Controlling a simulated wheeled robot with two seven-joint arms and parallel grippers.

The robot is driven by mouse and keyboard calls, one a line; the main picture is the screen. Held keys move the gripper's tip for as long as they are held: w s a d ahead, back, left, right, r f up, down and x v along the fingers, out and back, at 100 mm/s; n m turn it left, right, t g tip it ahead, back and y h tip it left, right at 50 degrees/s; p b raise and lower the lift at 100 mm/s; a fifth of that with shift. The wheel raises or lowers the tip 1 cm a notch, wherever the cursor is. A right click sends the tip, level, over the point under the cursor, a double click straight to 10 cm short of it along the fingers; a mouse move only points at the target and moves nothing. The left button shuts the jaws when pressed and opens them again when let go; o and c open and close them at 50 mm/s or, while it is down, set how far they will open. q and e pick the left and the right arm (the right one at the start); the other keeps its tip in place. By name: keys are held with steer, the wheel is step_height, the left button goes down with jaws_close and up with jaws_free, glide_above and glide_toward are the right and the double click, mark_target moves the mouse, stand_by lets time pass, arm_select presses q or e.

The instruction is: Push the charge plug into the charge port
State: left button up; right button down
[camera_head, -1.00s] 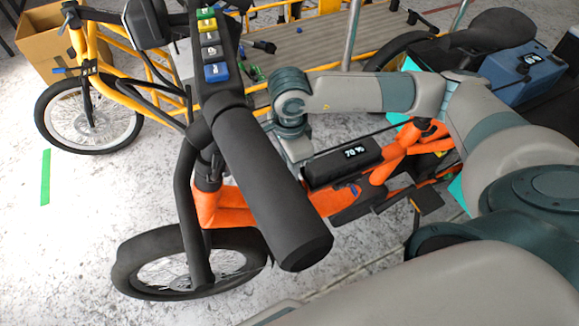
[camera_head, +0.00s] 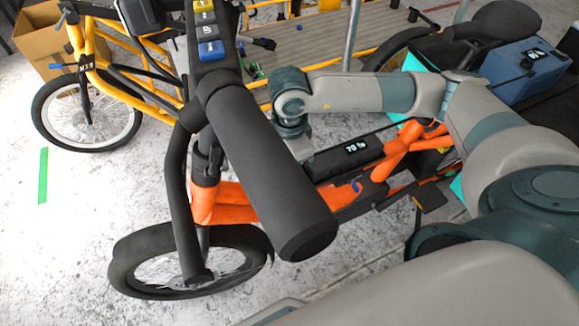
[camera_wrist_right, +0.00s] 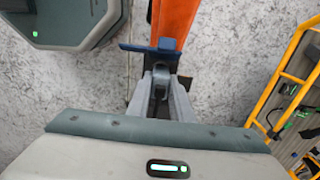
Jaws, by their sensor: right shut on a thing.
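In the right wrist view my right gripper (camera_wrist_right: 160,88) is shut on a small dark piece, which I take as the charge plug (camera_wrist_right: 160,92); the fingers cover most of it. A blue crosspiece (camera_wrist_right: 150,48) lies just beyond the fingertips, against the orange bike frame (camera_wrist_right: 174,22). I cannot tell whether it touches the plug. The charge port is not clearly visible, so I cannot tell whether the plug is in it. In the head view my right wrist points down beside the battery with a display (camera_head: 350,152), and its fingertips are hidden behind the black handlebar grip. My left gripper is not in view.
The black handlebar grip (camera_head: 270,180) stands close in front of my right wrist. A yellow cargo bike (camera_head: 110,70) stands at the back left. A blue box (camera_head: 527,68) sits at the right.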

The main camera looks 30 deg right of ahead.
steer(key=shift+f, duration=0.25)
steer(key=c, duration=1.5)
jaws_free()
steer(key=shift+r, duration=0.15)
step_height(320, 180, up, 17)
steer(key=p, duration=0.8)
steer(key=shift+r, duration=0.15)
